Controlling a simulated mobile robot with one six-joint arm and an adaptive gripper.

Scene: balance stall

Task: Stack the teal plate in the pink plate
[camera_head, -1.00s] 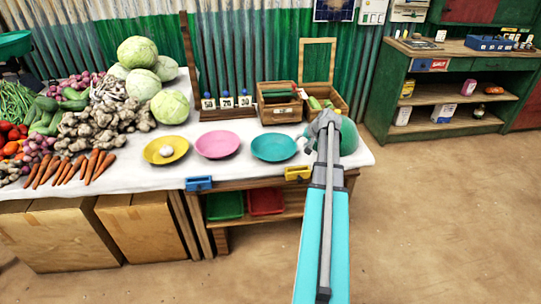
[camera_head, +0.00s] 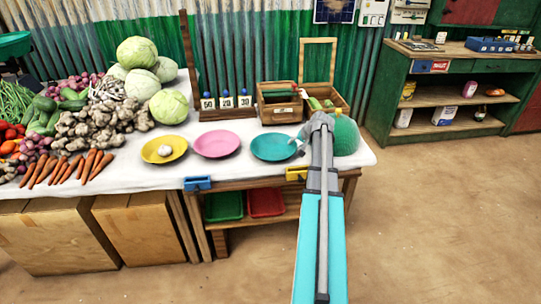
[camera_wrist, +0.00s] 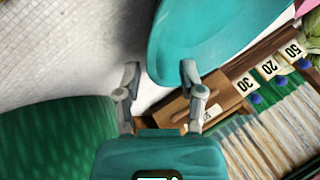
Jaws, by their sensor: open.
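The teal plate (camera_head: 273,147) lies on the white-covered table, right of the pink plate (camera_head: 217,144). The pink plate looks empty. My gripper (camera_head: 303,139) is at the right edge of the teal plate, partly hidden by my arm.
A yellow plate (camera_head: 164,150) holding a white bulb stands left of the pink plate. Wooden crates (camera_head: 280,104) and a weight rack (camera_head: 227,110) stand behind. A green round object (camera_head: 345,137) sits close to the right of my gripper. Vegetables fill the table's left.

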